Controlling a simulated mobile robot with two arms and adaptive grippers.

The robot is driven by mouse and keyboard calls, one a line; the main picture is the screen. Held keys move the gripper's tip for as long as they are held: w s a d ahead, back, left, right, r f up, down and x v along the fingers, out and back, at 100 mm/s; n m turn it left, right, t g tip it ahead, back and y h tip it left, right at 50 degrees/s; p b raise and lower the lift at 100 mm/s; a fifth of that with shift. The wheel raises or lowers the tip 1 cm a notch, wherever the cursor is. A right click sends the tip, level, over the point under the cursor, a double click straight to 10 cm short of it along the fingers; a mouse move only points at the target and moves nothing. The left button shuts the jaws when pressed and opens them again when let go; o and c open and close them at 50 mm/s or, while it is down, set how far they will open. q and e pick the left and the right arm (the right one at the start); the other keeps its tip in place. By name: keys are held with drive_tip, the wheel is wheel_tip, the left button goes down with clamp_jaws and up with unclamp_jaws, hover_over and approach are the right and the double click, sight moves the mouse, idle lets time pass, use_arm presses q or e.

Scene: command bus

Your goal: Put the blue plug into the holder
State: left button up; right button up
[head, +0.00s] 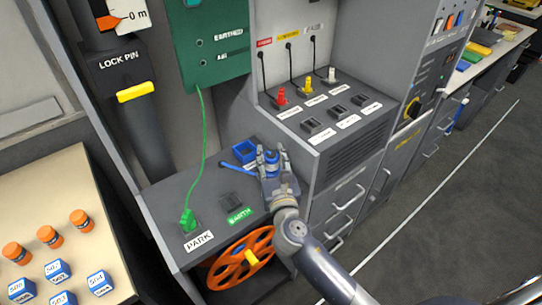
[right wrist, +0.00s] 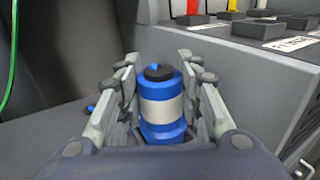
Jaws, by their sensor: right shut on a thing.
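The blue plug (right wrist: 161,105) stands upright between the fingers of my right gripper (right wrist: 163,100). It has a white band and a black top, and its lower end is hidden. In the head view the right gripper (head: 272,166) is shut on the plug (head: 271,157), over the back right of the low grey bench. A blue open-topped square holder (head: 244,151) sits on the bench just left of the gripper. The label by it is partly covered by the gripper. My left gripper is not in view.
A green plug (head: 187,221) with a green cable stands at the bench's left, beside a dark socket (head: 231,201). The raised console (head: 325,110) with red, yellow and white plugs rises close to the gripper's right. An orange reel (head: 240,260) is below.

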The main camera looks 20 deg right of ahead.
drive_tip(key=o, duration=1.2)
drive_tip(key=shift+o, duration=0.2)
drive_tip(key=shift+f, duration=0.1)
drive_tip(key=shift+s+a, duration=0.1)
drive_tip(key=shift+s, duration=0.4)
drive_tip(key=s+a, duration=0.1)
drive_tip(key=s, duration=1)
drive_tip(key=shift+a, duration=0.15)
